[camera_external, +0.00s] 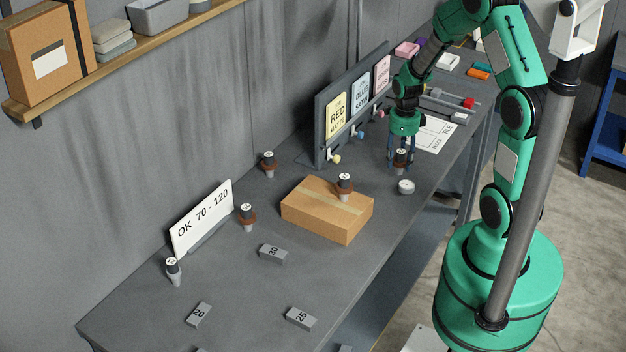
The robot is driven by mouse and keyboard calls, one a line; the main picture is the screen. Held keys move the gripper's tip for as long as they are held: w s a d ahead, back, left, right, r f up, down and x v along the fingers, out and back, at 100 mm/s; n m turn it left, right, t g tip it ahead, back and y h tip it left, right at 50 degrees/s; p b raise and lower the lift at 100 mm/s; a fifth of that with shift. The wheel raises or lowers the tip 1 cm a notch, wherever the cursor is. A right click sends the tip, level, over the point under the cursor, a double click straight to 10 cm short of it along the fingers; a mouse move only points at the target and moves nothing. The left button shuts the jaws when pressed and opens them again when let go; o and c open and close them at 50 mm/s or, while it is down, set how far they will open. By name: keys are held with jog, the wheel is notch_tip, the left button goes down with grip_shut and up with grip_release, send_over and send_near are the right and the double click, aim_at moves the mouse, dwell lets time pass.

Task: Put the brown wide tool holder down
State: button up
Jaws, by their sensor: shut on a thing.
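My gripper (401,155) points down over the table (310,265), right of the colour sign panel. It is shut on a brown wide tool holder (401,162) with a dark top. The fingers hide part of it, and I cannot tell whether its lower end touches the table.
The cardboard box (325,210) is left of my gripper. A round white-topped item (406,187) is close in front. The sign panel (352,105) with coloured knobs stands behind. Numbered grey blocks (272,253) lie at front left. A printed sheet (436,134) lies at right.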

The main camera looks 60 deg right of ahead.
jog(key=w+a+r+n+p, duration=0.2)
jog(key=w+a+r+n, duration=0.35)
jog(key=w+a, duration=0.55)
notch_tip(320, 180, up, 6)
jog(key=n+p, duration=0.1)
jog(key=n, duration=0.3)
send_over(318, 192)
jog(key=shift+d+r+m, duration=0.1)
jog(key=shift+r+m, duration=0.1)
jog(key=shift+m, duration=0.05)
jog(key=shift+f, duration=3.15)
jog(key=shift+f, duration=1.85)
jog(key=shift+f, duration=0.1)
